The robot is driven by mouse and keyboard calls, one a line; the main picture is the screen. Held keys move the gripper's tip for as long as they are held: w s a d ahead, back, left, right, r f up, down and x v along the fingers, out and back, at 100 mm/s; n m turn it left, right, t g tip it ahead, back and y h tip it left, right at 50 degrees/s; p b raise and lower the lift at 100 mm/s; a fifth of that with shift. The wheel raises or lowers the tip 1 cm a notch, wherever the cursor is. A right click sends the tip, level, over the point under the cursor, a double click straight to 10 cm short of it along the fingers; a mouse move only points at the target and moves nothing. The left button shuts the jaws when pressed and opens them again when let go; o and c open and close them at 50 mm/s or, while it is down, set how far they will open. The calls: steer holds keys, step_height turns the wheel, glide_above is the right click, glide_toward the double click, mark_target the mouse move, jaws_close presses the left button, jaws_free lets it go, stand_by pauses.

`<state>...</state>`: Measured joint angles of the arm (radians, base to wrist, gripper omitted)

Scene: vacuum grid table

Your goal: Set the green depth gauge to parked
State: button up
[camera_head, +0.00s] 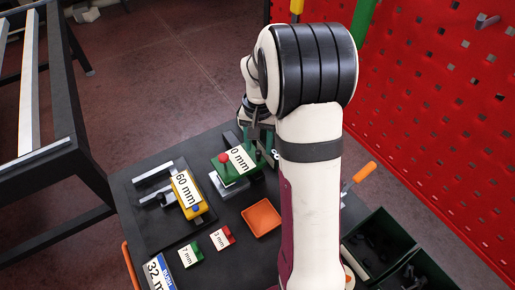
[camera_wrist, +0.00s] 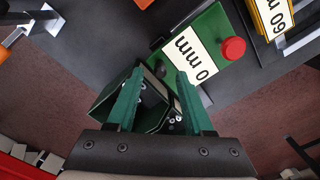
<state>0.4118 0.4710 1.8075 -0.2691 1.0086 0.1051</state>
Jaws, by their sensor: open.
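The green depth gauge (camera_head: 228,164) has a white label reading "0 mm" and a red knob. It sits near the far edge of the dark table in the head view, beside a grey metal piece. In the wrist view the gauge (camera_wrist: 209,40) lies just ahead of my gripper, with its red knob to the right. My gripper (camera_wrist: 158,74) has two green fingers, apart, near the label end of the gauge. Whether the fingers touch it I cannot tell. In the head view my gripper (camera_head: 264,143) is partly hidden by my arm.
A yellow gauge (camera_head: 187,194) reading "60 mm", a blue piece (camera_head: 157,272), small green (camera_head: 190,254) and red (camera_head: 221,237) blocks and an orange tray (camera_head: 262,217) share the table. Dark green bins (camera_head: 378,243) stand right. A red pegboard (camera_head: 440,100) rises behind.

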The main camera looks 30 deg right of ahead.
steer(key=shift+f, duration=1.45)
jaws_close()
steer(key=shift+r, duration=0.1)
